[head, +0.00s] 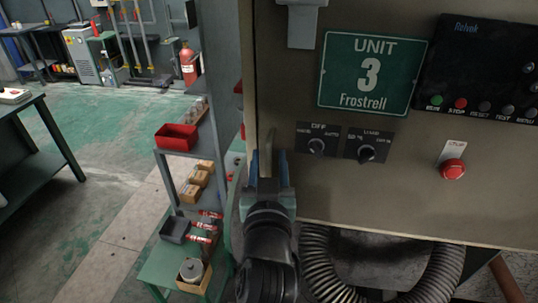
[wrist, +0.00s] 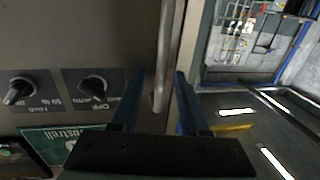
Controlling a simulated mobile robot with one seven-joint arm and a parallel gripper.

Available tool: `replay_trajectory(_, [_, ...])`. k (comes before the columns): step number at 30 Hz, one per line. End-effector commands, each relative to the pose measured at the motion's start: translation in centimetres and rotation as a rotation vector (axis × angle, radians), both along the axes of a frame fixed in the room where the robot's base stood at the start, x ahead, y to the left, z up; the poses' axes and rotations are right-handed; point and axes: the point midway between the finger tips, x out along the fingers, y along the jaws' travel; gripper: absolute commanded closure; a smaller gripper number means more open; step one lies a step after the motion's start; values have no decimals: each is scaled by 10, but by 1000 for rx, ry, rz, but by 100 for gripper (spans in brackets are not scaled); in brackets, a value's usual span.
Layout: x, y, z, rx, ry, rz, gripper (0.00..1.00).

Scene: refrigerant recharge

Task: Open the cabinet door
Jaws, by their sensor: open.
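The beige cabinet door (head: 400,190) fills the right of the head view, with a green "UNIT 3 Frostrell" sign (head: 368,73). A slim vertical handle (head: 269,141) is near its left edge, and it also shows in the wrist view (wrist: 162,75). My gripper (head: 267,163) is at the handle's lower part. In the wrist view the two blue fingers of my gripper (wrist: 157,92) are apart, one on each side of the handle's line. I cannot tell whether they touch it. No opening gap shows at the door's edge.
Two rotary knobs (head: 316,146) (head: 366,153), a red stop button (head: 453,170) and a dark display panel (head: 480,70) are on the cabinet front. Ribbed hoses (head: 322,270) hang below. A shelf (head: 165,262) with boxes stands close on the left. Open floor (head: 100,160) lies beyond.

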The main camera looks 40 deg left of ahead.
Motion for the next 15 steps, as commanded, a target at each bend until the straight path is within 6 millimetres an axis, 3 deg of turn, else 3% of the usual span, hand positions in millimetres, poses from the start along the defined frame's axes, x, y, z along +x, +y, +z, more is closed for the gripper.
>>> replay_trajectory(9, [2, 2, 0, 1, -1, -1, 55])
replay_trajectory(15, [2, 1, 0, 0, 0, -1, 89])
